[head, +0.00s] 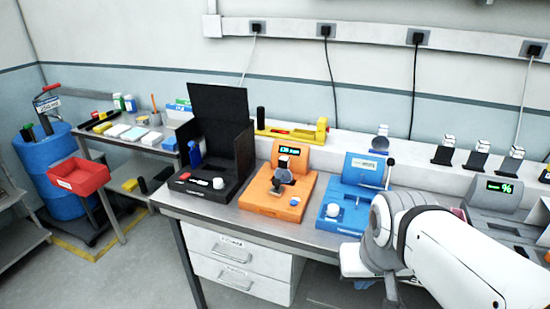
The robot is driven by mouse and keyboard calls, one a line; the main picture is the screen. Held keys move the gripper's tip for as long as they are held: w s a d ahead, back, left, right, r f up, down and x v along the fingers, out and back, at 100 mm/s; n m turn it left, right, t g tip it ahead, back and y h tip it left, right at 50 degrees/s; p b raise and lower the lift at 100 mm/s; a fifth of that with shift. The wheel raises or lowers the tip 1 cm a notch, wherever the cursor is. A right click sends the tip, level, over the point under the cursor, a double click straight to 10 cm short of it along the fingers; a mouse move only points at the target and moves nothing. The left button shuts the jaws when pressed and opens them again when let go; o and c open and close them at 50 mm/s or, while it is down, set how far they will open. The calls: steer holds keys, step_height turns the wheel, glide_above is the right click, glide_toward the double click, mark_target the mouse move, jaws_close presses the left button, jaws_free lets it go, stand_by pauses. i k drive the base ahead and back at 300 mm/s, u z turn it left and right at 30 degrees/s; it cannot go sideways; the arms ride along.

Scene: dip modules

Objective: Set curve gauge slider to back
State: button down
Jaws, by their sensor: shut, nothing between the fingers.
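No label that I can read names the curve gauge. An orange module (268,205) with a small lit display (287,151) stands on the bench, with a dark and metal part (280,178) on its middle. To its right is a blue module (337,208) with a pale display (363,164), a white round knob (333,210) and a dark upright lever (389,172). I cannot tell which part is the slider or its exact position. My white arm reaches in from the lower right, in front of the blue module's right side. My gripper itself is not visible.
A black open case (240,150) with small items stands left of the orange module. A yellow device (320,131) lies behind it. Grey modules (490,205) stand at the right. A red bin (79,177) and blue barrel (40,160) are far left.

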mark_target(277, 190)
steer(key=z, duration=0.05)
steer(key=i, duration=1)
steer(key=u, duration=0.05)
